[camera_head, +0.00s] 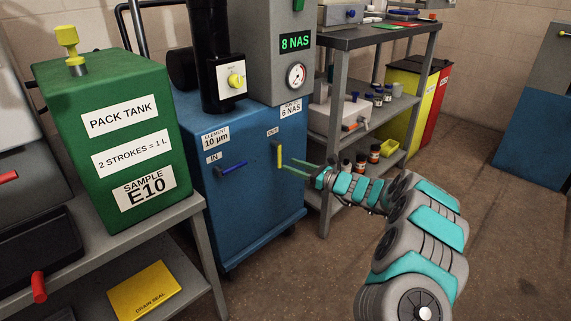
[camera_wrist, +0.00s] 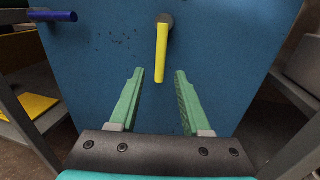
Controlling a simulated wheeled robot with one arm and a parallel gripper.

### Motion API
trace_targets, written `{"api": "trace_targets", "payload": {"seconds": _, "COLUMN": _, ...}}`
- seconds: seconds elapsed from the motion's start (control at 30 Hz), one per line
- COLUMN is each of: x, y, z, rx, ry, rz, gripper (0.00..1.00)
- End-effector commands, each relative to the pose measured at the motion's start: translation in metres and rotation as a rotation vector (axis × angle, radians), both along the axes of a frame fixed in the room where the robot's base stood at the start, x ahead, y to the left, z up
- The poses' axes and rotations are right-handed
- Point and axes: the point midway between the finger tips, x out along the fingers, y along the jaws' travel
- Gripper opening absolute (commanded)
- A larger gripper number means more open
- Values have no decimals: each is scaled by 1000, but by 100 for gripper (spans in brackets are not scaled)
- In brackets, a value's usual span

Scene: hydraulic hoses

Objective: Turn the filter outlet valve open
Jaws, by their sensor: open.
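The filter outlet valve has a yellow lever (camera_head: 280,156) that hangs straight down below the OUT label on the front of the blue filter cabinet (camera_head: 237,198). In the wrist view the yellow lever (camera_wrist: 161,52) points down from a dark round pivot at the top centre. My gripper (camera_head: 286,164) is close in front of the cabinet, at the lever's lower right in the head view. Whether a fingertip touches the lever cannot be told.
A blue lever (camera_head: 232,168) sticks out at the IN label, left of the yellow one. The bench with the green pack tank (camera_head: 110,135) stands on the left. A grey shelf rack (camera_head: 340,125) with bottles stands right of the cabinet. Open floor lies at the right.

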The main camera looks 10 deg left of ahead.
Motion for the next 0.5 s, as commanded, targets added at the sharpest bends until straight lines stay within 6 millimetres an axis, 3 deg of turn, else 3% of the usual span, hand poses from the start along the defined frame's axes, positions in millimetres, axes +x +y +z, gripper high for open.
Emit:
{"api": "trace_targets", "payload": {"seconds": 0.2, "x": -12, "y": -26, "z": 2, "rx": 1, "ry": -4, "rz": -2, "gripper": 48}}
{"api": "trace_targets", "payload": {"seconds": 0.5, "x": -16, "y": -31, "z": 1, "rx": 0, "ry": -3, "rz": 1, "gripper": 48}}
